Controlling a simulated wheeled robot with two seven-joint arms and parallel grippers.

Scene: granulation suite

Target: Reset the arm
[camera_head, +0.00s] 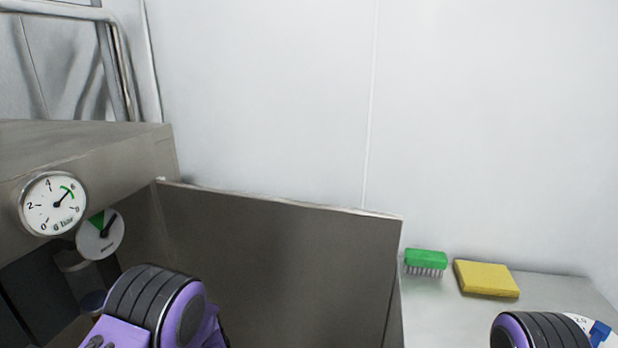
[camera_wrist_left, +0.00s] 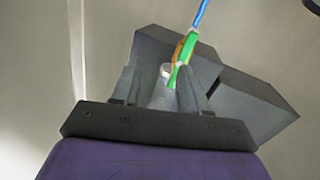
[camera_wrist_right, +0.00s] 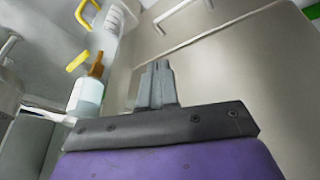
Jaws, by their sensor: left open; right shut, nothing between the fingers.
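My left arm shows at the bottom left of the head view as a purple and black link; its gripper is out of that view. In the left wrist view my left gripper (camera_wrist_left: 165,85) is open, with its two fingers apart and nothing held. Behind it are a grey box-like shape and a thin green, orange and blue item (camera_wrist_left: 183,55). My right arm's purple and black link is at the bottom right of the head view. In the right wrist view my right gripper (camera_wrist_right: 157,75) is shut, its fingers together and empty.
A grey steel panel (camera_head: 280,260) stands mid-view. Left of it are a pressure gauge (camera_head: 53,204) and a smaller dial (camera_head: 100,235). A green brush (camera_head: 426,262) and a yellow sponge (camera_head: 486,278) lie on the right counter. A bottle with an orange top (camera_wrist_right: 88,92) shows in the right wrist view.

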